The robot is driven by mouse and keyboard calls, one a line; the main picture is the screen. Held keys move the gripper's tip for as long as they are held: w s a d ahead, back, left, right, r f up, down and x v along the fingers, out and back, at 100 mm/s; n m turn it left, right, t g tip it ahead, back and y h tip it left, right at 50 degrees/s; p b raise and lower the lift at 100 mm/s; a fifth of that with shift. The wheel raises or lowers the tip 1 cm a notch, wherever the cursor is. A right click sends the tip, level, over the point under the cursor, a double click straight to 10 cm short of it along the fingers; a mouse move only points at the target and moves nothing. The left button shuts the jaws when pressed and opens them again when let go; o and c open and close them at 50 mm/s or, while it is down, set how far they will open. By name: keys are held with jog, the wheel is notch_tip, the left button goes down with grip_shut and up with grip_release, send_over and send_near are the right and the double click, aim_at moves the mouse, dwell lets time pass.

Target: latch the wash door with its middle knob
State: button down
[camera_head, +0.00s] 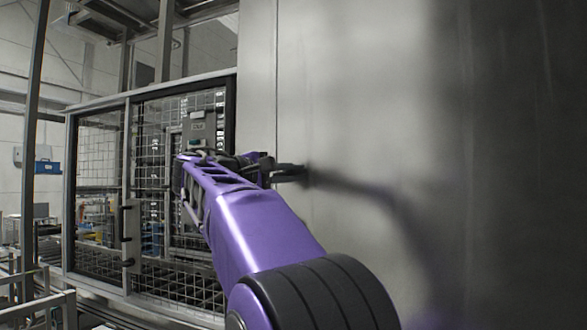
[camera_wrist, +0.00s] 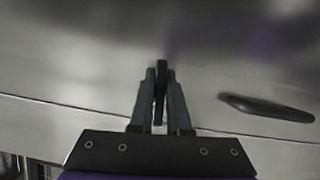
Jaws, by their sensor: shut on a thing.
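The wash door appears to be part of the large brushed-steel front (camera_head: 400,110), which also fills most of the wrist view (camera_wrist: 70,50). My gripper (camera_wrist: 160,84) is shut on a slim dark knob (camera_wrist: 159,100), one finger on each side of it. The knob's upper end shows just past the fingertips. In the head view my gripper (camera_head: 268,166) is at the steel front, near its vertical seam, partly hidden by my purple arm. A second dark knob (camera_wrist: 266,107) lies nearly flat across the picture, right of my gripper and apart from it. I cannot tell which knob is the middle one.
A framed mesh guard (camera_head: 100,190) with a dark handle stands left of the steel front, close behind my arm. A small grey box (camera_head: 200,128) is on it. Railings (camera_head: 40,305) are at the lower left. The steel front to the right is bare.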

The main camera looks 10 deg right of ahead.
jog(key=shift+w+a+f+m, duration=0.1)
jog(key=shift+a+f+m, duration=0.05)
jog(key=shift+m, duration=0.25)
jog(key=shift+y, duration=0.3)
jog(key=c, duration=0.9)
grip_release()
jog(key=shift+a, duration=0.1)
jog(key=v, duration=1.7)
jog(key=shift+a, duration=0.2)
jog(key=shift+w, duration=0.1)
